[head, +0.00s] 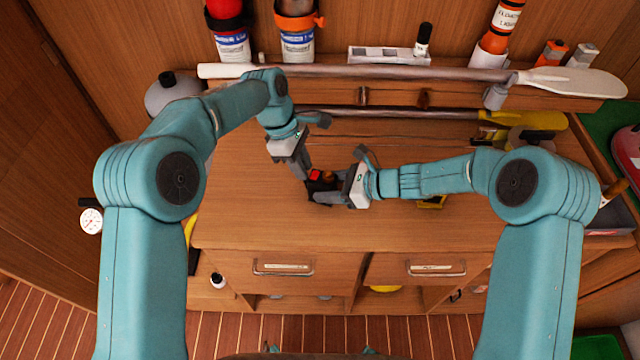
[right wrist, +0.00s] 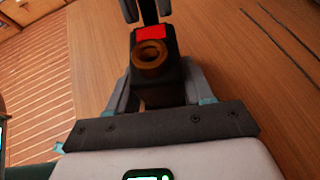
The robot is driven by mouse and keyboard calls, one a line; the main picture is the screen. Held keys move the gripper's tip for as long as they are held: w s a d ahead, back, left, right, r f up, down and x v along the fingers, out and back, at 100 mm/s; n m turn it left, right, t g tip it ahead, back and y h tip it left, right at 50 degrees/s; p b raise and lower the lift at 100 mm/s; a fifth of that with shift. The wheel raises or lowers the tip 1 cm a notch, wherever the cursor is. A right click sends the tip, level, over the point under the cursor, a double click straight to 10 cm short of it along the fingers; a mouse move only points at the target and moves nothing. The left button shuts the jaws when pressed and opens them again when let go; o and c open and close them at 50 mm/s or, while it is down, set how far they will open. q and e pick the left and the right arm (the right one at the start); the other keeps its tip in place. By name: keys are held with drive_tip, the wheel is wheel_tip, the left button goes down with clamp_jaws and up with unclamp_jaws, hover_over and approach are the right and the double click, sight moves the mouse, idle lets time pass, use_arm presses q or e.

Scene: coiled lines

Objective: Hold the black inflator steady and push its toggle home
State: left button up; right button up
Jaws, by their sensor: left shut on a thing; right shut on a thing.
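The black inflator (head: 322,184) is above the middle of the wooden worktop, with a red block (head: 314,175) and a brown round piece on it. In the right wrist view its dark body (right wrist: 165,88) points away from me, with the brown ring (right wrist: 150,57) on top and the red block (right wrist: 150,32) beyond. My right gripper (head: 326,191) is shut on the body, one finger on each side. My left gripper (head: 308,174) reaches in from the far left; its fingers (right wrist: 147,12) close on a dark part at the far end, just past the red block. I cannot tell which piece is the toggle.
The worktop (head: 240,205) is clear around the grippers. A long pole and a paddle (head: 570,82) lie along the back, below canisters (head: 296,45). A small yellow item (head: 432,202) lies by my right forearm. Drawers (head: 282,267) are in front.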

use_arm(q)
drive_tip(key=shift+d, duration=0.1)
use_arm(e)
drive_tip(key=shift+f, duration=0.1)
use_arm(q)
drive_tip(key=shift+s+d, duration=0.25)
drive_tip(key=shift+d, duration=0.35)
drive_tip(key=o, duration=0.6)
drive_tip(key=shift+c, duration=0.2)
drive_tip(key=shift+r, duration=0.1)
wheel_tip(320, 180, up, 5)
drive_tip(key=shift+f, duration=0.1)
drive_tip(key=v, duration=1.2)
